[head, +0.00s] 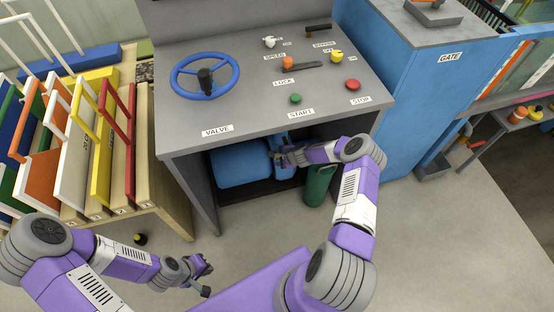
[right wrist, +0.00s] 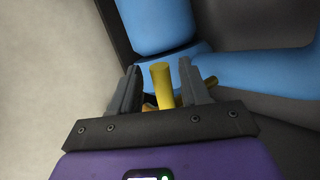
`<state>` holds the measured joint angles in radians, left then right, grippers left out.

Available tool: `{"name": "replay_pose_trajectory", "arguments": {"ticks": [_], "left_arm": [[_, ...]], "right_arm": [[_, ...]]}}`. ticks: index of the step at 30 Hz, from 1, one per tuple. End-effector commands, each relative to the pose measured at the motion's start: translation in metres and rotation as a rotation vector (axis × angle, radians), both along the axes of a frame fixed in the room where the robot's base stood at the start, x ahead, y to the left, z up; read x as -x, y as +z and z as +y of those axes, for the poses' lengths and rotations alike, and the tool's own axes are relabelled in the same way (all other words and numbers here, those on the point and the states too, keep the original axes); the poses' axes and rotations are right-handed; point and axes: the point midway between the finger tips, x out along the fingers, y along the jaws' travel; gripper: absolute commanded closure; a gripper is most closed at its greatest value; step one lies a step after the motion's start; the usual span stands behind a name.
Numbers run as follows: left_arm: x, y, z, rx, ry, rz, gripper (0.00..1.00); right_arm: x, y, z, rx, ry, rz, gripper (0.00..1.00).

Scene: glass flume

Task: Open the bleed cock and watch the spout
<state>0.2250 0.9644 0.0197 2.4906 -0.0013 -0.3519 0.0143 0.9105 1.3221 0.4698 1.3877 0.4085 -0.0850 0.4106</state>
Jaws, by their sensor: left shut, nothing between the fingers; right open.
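In the right wrist view, a yellow lever-like piece (right wrist: 162,85) stands between the two fingers of my right gripper (right wrist: 160,85); it looks like the cock's handle. The gripper is open, with a finger on each side and a gap visible at least on the right. A small brass-coloured stub (right wrist: 210,81), perhaps the spout, shows just beyond the right finger; I cannot tell if anything flows from it. In the head view my right gripper (head: 285,157) reaches under the console, and the cock is hidden there. My left gripper (head: 205,280) is shut and empty, low over the floor.
The console (head: 245,123) carries a blue valve wheel (head: 232,82) and several knobs and buttons. Under it sits a blue body (head: 238,165), with a green bin (head: 318,186) in front. A rack of coloured frames (head: 93,207) stands left, a blue gate cabinet (head: 418,110) right.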

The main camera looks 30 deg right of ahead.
Motion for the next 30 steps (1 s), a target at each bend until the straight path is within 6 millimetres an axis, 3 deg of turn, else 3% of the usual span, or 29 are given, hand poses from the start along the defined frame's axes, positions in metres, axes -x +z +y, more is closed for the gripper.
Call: {"name": "replay_pose_trajectory", "arguments": {"ticks": [4,14,23,30], "left_arm": [[0.0001,-0.0071,0.0000,0.000,0.000,0.000,1.00],[0.0001,-0.0071,-0.0001,0.000,0.000,0.000,1.00],[0.0001,-0.0071,-0.0001,0.000,0.000,0.000,1.00],[0.0001,-0.0070,-0.0001,0.000,0.000,0.000,1.00]], "right_arm": [[-0.0086,-0.0121,0.0022,0.001,0.000,0.000,0.54],[-0.0111,-0.0133,0.0030,0.001,0.002,0.000,0.54],[-0.0110,-0.0132,0.0029,0.003,0.002,0.000,1.00],[-0.0105,-0.0133,0.0027,0.001,0.002,0.000,1.00]]}}
